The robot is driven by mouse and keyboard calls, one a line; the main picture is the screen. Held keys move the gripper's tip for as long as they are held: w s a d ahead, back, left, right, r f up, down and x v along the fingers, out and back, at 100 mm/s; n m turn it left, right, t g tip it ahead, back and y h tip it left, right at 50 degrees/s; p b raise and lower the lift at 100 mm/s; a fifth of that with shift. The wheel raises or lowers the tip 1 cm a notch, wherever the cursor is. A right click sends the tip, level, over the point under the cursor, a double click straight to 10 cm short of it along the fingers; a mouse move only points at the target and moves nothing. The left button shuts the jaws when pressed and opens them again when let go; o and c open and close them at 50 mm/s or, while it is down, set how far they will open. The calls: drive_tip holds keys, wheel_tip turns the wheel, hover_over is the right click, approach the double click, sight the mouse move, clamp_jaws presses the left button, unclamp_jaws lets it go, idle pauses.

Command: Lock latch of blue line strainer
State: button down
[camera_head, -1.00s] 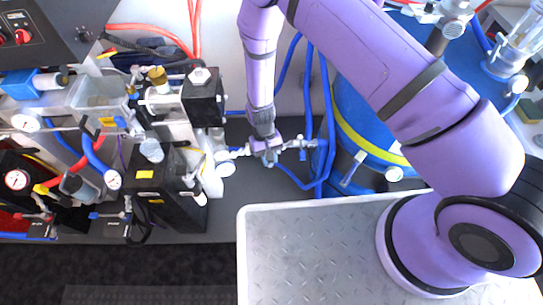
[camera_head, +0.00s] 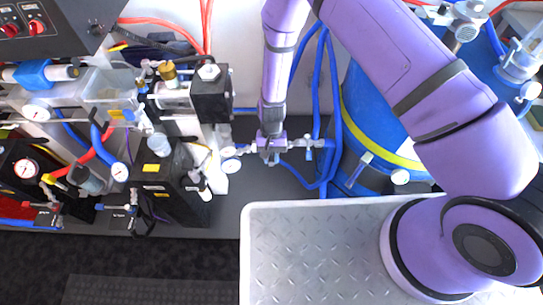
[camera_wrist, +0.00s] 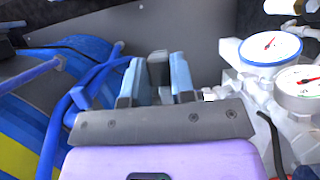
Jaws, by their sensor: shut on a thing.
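My gripper (camera_head: 270,154) reaches down to a thin run of metal fittings (camera_head: 303,143), likely the blue line strainer, between the black unit and the blue drum. In the wrist view my gripper (camera_wrist: 156,82) has its two blue-grey fingers on either side of a dark grey upright piece (camera_wrist: 158,68). The fingers are shut on this piece, which appears to be the strainer's latch. My gripper hides most of the strainer body, so I cannot tell the latch's exact angle.
A blue drum (camera_head: 352,110) with a yellow band stands to the right, with blue hoses (camera_head: 327,100) beside it. White-faced gauges (camera_wrist: 270,47) on pale fittings sit close to the right of my gripper in the wrist view. A black unit (camera_head: 175,185) stands to the left.

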drive_tip(key=c, duration=1)
unclamp_jaws()
drive_tip(key=shift+o, duration=0.2)
drive_tip(key=v, duration=1)
drive_tip(key=shift+r, duration=0.4)
drive_tip(key=shift+w, duration=0.1)
